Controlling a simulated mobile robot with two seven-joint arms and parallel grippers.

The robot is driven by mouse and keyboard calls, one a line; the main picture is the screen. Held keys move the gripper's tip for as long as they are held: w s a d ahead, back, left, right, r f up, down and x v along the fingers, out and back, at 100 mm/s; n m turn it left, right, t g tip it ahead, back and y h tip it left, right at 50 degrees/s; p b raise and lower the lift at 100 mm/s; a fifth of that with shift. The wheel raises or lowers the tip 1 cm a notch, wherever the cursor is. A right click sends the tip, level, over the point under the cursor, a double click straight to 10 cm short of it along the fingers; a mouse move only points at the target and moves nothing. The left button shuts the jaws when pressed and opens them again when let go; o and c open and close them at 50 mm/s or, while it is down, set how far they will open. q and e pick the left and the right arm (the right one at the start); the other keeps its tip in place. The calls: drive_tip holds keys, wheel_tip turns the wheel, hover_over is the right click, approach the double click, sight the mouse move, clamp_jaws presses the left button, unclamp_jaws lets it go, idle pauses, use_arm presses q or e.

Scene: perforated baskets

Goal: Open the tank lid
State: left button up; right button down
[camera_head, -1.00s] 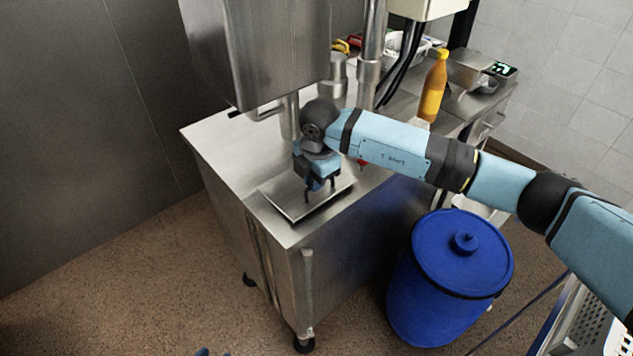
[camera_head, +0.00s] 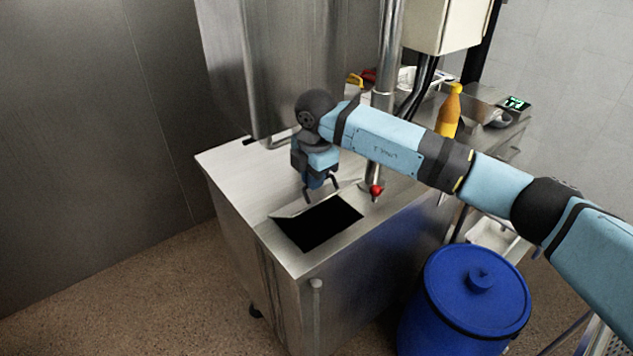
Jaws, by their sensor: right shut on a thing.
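The tank is a steel cabinet (camera_head: 225,170) with a square opening (camera_head: 322,224) in its top, dark inside. The tank lid (camera_head: 297,210) shows only as a thin pale strip at the opening's back left edge, raised and seen nearly edge-on. My right gripper (camera_head: 322,194) points down just above that edge, its two dark fingers at the lid. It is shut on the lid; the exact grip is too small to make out. My left gripper is not in view.
A steel housing (camera_head: 290,60) stands behind the opening. A vertical pipe (camera_head: 385,100) and a red knob (camera_head: 376,190) are to its right. An orange bottle (camera_head: 448,115) stands on the back counter. A blue lidded barrel (camera_head: 470,300) is on the floor at right.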

sight(314, 199)
drive_tip(key=shift+a+f, duration=0.15)
drive_tip(key=shift+f, duration=0.15)
drive_tip(key=c, duration=1.3)
unclamp_jaws()
drive_tip(key=shift+c, duration=0.2)
drive_tip(key=shift+o, duration=0.7)
drive_tip(key=shift+w+a+f, duration=0.15)
drive_tip(key=shift+w, duration=0.05)
drive_tip(key=shift+r, duration=0.3)
wheel_tip(314, 199, up, 14)
drive_tip(key=b, duration=0.1)
drive_tip(key=shift+s+d+f, duration=0.25)
drive_tip(key=shift+s+d, duration=0.15)
drive_tip(key=shift+s, duration=0.05)
